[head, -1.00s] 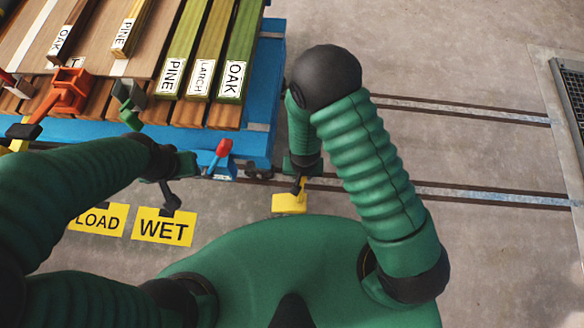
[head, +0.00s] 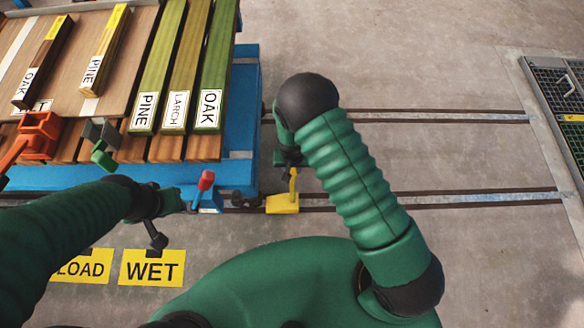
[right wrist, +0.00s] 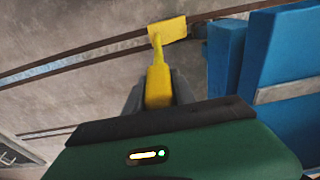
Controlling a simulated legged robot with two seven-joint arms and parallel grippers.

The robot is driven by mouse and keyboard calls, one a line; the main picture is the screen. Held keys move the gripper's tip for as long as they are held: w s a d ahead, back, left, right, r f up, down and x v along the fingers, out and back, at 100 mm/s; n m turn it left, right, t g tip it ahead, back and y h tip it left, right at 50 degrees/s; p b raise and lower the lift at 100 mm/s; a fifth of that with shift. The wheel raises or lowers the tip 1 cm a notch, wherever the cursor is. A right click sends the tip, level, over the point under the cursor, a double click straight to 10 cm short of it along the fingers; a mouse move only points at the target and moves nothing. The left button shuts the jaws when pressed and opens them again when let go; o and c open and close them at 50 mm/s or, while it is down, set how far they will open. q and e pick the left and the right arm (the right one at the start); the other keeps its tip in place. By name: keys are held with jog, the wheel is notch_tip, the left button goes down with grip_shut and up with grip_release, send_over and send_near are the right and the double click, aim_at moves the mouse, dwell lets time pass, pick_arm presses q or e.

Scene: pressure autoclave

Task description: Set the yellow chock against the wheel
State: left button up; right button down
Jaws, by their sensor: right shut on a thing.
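The yellow chock (head: 283,204) is at the near rail, just right of the cart's near wheel (head: 247,199). In the right wrist view the chock's block (right wrist: 168,29) lies over the rail at the end of its yellow handle (right wrist: 157,85). My right gripper (head: 290,172) is shut on the handle from above. A dark part of the wheel shows beside the block in the right wrist view; whether they touch I cannot tell. My left gripper (head: 157,241) hangs empty above the floor near the WET sign; its jaw opening is unclear.
The blue cart (head: 240,130) carries labelled boards (head: 180,75). A red-tipped lever (head: 206,181) stands at its near corner, by my left wrist. Rails (head: 440,199) run right across clear floor to a grate (head: 560,90). Yellow signs (head: 152,267) lie in front.

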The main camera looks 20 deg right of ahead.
jog(key=f, duration=0.1)
jog(key=w+f+b, duration=0.2)
jog(key=shift+w+d+f, duration=0.15)
jog(key=shift+d+f, duration=0.15)
jog(key=shift+d, duration=0.05)
jog(key=c, duration=1)
grip_release()
jog(key=shift+c, duration=0.2)
